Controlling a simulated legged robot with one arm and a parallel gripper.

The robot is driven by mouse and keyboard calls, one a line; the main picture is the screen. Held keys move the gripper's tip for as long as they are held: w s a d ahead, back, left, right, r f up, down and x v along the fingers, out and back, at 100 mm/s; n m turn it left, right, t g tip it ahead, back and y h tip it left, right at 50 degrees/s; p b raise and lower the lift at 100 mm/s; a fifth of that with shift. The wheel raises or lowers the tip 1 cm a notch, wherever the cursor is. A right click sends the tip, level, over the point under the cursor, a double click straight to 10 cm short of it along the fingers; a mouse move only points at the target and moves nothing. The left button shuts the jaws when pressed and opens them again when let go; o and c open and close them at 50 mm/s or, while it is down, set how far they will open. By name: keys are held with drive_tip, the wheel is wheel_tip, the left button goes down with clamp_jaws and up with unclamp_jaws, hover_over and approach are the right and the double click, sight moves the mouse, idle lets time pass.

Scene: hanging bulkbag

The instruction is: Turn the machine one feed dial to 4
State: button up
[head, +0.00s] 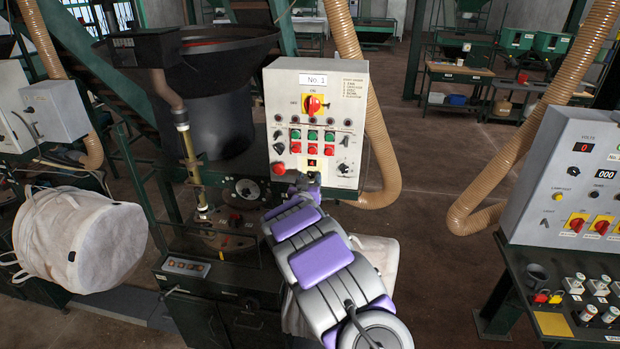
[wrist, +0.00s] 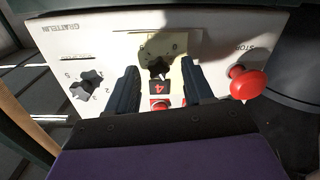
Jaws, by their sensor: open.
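The machine one control panel (head: 322,105), marked No 1, stands upright in the middle of the head view. In the wrist view, where the panel appears upside down, a black star-shaped dial (wrist: 158,69) sits on a pale yellow plate (wrist: 150,46). It lies between the two fingers of my gripper (wrist: 159,67), which are apart on either side of it; contact cannot be told. A small display (wrist: 163,87) beside the dial appears to read 4; it also shows in the head view (head: 313,162). In the head view my gripper (head: 308,181) hides most of this dial.
A red stop button (wrist: 248,84) stands out close beside the fingers. Another black dial (wrist: 88,85) with numbers is on the other side. A ribbed tan hose (head: 375,120) hangs right of the panel. A second control panel (head: 575,180) is at the far right, with open floor between.

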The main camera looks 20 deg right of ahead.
drive_tip(key=shift+w+d, duration=0.45)
drive_tip(key=shift+w, duration=0.1)
clamp_jaws()
